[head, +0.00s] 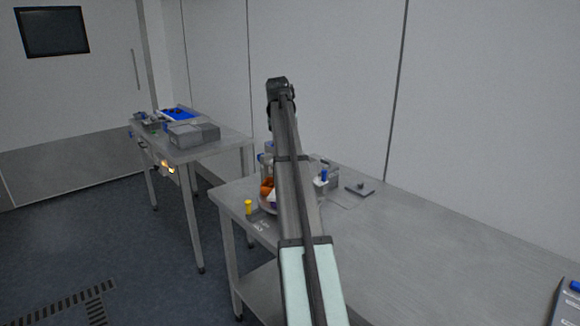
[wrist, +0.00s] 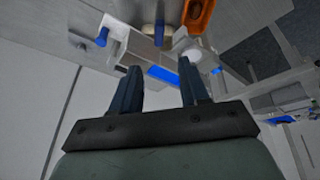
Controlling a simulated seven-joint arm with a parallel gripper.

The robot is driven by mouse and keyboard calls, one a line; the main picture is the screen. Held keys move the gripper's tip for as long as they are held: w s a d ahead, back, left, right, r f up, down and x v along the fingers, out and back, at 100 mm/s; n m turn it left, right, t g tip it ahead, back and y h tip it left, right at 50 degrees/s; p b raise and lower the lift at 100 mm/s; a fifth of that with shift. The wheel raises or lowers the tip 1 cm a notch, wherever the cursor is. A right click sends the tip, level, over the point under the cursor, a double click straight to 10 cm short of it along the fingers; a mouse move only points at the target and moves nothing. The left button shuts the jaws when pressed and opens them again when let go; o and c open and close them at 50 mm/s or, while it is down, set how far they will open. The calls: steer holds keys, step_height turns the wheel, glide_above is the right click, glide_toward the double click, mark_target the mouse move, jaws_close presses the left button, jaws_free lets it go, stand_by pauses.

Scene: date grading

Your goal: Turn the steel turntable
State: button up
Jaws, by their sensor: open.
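The steel turntable (head: 265,208) seems to be the round plate near the left end of the near table in the head view. My arm covers most of it. An orange item (head: 267,187) and a white and purple item sit on or beside it. My gripper (wrist: 158,68) shows in the wrist view with its two dark fingers apart and nothing between them. An orange container (wrist: 200,15) and blue and white parts lie beyond the fingertips. I cannot make out the turntable for certain in the wrist view. The gripper is hidden in the head view.
A yellow-topped post (head: 248,207) stands at the table's left edge. A blue-topped fixture (head: 322,178) and a small dark plate (head: 360,188) lie right of my arm. A second table (head: 225,146) with a grey box (head: 194,134) stands behind left.

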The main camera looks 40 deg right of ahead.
steer(key=w+d+f+m, duration=0.1)
steer(key=f, duration=0.3)
steer(key=w+d+f+m, duration=0.1)
steer(key=d+f, duration=0.1)
steer(key=f, duration=0.2)
steer(key=w+d+f, duration=0.1)
steer(key=f, duration=0.3)
steer(key=shift+d+f+m, duration=0.3)
steer(key=shift+f+m, duration=0.1)
steer(key=shift+c, duration=0.3)
jaws_close()
